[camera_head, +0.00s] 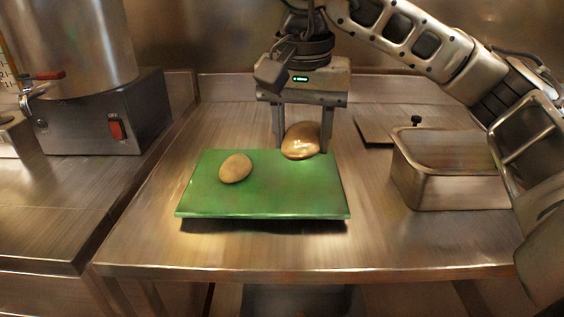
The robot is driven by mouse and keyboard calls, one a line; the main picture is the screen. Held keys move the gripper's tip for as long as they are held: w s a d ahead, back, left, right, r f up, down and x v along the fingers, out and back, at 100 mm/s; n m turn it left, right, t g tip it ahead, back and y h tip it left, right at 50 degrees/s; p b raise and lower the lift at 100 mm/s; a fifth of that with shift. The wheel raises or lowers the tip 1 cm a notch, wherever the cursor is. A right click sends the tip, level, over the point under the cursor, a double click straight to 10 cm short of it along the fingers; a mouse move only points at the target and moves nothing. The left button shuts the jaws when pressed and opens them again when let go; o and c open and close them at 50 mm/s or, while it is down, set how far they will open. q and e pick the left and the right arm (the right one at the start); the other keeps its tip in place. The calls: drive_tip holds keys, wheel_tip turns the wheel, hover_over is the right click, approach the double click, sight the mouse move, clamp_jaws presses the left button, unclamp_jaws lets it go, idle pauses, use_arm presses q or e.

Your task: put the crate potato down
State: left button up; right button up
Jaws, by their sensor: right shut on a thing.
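My right gripper (301,147) points straight down over the back right part of the green cutting board (264,199). It is shut on a shiny brown potato (300,142), with one finger on each side of it. The potato is at or just above the board's back edge; I cannot tell whether it touches. A second, paler potato (235,168) lies on the left part of the board, apart from the gripper. My left gripper is not in view.
A large metal pot on a base with a red switch (116,129) stands at the left. The counter front (300,252) is clear.

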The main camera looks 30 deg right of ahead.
drive_tip(key=w+d+f, duration=0.2)
drive_tip(key=w, duration=0.2)
hover_over(294, 177)
drive_tip(key=f, duration=0.5)
drive_tip(key=shift+s+a+f, duration=0.1)
drive_tip(key=shift+s+a, duration=0.15)
drive_tip(key=shift+s, duration=0.15)
drive_tip(key=f, duration=0.3)
drive_tip(key=shift+w+d+f+p, duration=0.1)
drive_tip(key=shift+w+d+p, duration=0.1)
drive_tip(key=shift+w+p, duration=0.15)
drive_tip(key=shift+f, duration=0.3)
drive_tip(key=shift+f, duration=0.15)
drive_tip(key=o, duration=1.1)
drive_tip(key=shift+c, duration=0.2)
